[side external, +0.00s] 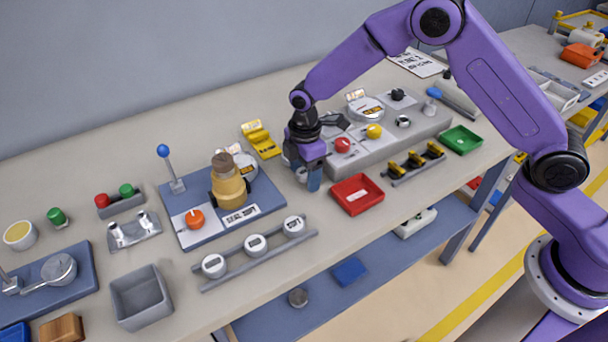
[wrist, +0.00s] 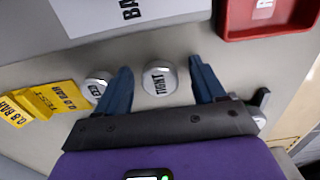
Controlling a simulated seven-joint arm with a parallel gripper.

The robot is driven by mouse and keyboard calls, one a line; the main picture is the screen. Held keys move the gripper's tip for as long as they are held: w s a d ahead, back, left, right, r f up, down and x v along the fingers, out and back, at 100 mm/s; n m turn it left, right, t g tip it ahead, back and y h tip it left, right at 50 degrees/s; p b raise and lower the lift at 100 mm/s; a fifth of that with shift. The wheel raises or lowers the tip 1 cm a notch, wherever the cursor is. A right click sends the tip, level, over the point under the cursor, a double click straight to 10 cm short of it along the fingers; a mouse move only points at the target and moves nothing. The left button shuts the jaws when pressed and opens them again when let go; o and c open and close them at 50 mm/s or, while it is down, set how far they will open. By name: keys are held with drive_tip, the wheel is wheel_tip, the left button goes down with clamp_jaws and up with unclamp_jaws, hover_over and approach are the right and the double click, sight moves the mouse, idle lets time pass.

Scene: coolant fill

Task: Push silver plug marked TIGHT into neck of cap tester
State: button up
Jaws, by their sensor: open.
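The silver plug marked TIGHT (wrist: 160,82) lies on the table in the wrist view, its label upward. My gripper (wrist: 162,84) is open, with one blue finger on each side of the plug and a gap to each. In the side external view my gripper (side external: 308,178) points down at the table and the plug is hidden. What looks like the cap tester (side external: 185,237) is a blue board left of my gripper. It carries a brass-coloured, neck-like cylinder (side external: 229,190) with a brownish top, an orange knob and a blue-ball lever.
A second silver plug (wrist: 96,86) lies left of the TIGHT one, partly behind a finger. Yellow BAR blocks (wrist: 45,100) lie further left. A red tray (side external: 357,194) and a grey console (side external: 375,148) stand close to my gripper. A rail of white caps (side external: 255,245) lies in front.

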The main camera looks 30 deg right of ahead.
drive_tip(key=shift+c, duration=0.3)
drive_tip(key=c, duration=1.1)
